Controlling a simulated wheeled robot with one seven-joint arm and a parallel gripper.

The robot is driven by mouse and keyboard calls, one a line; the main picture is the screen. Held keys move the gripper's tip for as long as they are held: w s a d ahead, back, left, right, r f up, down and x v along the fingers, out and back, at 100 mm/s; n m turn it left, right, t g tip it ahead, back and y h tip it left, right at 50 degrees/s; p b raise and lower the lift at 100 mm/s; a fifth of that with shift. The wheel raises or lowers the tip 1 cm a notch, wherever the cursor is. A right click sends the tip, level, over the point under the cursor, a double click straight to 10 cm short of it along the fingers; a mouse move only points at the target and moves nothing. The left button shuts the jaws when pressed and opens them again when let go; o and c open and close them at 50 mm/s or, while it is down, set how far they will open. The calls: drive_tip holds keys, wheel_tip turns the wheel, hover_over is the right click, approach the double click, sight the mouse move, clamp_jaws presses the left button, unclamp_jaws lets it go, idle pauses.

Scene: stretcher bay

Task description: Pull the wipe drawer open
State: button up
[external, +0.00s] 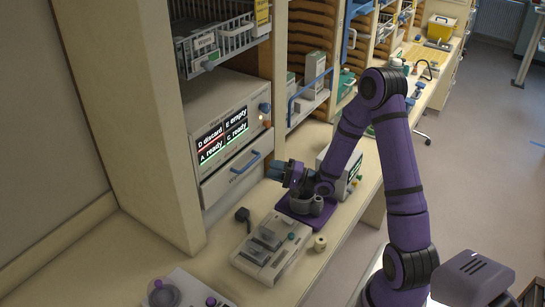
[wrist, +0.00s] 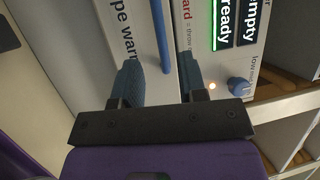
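The wipe drawer (external: 230,182) is the pale front low in the white warmer cabinet, and it looks shut. Its blue bar handle (external: 245,163) runs across the front. In the wrist view the drawer front (wrist: 118,35) carries partly hidden lettering, and the handle (wrist: 161,37) points down the picture towards the gap between my fingers. My gripper (external: 279,168) is just right of the handle in the external view, with a small gap showing. In the wrist view my gripper (wrist: 159,82) is open, its two blue fingers apart with nothing seen gripped. I cannot tell the depth to the handle.
Above the drawer is a lit status panel (external: 222,135) with a blue knob (wrist: 239,87) near it. A pale device (external: 271,246) with a black plug lies on the counter. A purple stand (external: 306,212) is under my wrist. Shelves with boxes (external: 310,85) stand right.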

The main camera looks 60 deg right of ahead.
sight(251, 162)
drive_tip(key=x, duration=0.8)
drive_tip(key=shift+w+a, duration=0.1)
drive_tip(key=shift+w, duration=0.15)
clamp_jaws()
